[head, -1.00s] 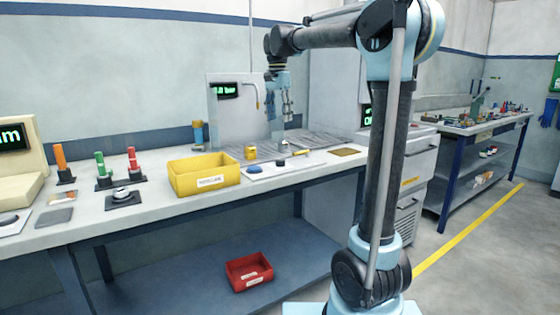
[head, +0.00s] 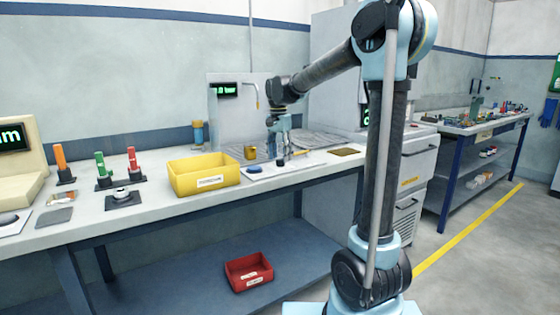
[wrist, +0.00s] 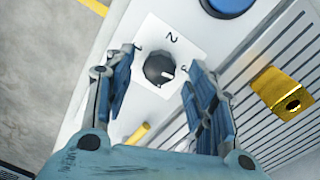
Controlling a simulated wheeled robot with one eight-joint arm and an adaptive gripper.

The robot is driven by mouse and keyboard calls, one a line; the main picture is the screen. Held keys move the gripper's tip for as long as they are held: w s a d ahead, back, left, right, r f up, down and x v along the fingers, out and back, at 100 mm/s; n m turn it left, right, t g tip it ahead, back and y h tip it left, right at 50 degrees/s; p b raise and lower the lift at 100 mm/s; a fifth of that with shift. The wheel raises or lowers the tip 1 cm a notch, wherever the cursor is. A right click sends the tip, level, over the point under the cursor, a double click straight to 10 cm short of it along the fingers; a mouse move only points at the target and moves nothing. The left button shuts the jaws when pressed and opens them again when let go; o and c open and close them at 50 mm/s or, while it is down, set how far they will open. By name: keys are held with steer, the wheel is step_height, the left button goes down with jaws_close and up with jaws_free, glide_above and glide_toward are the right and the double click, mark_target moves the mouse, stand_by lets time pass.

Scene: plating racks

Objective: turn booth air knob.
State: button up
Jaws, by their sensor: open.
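The black booth air knob (wrist: 159,69) sits on a white plate marked with numerals, of which 2 and 3 are readable in the wrist view. Its white pointer mark faces right, toward the 3. My gripper (wrist: 160,78) is open, with one blue finger on each side of the knob in that view; I cannot tell whether the fingers touch it.
A blue button (wrist: 228,4) is near the knob. A yellow block (wrist: 283,93) stands on the slotted grating, and a yellow-handled item (wrist: 138,133) lies close to the knob. A yellow bin (head: 203,180) is to the left on the bench, with a red bin (head: 249,271) below.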

steer(key=shift+f, duration=1)
steer(key=c, duration=1.1)
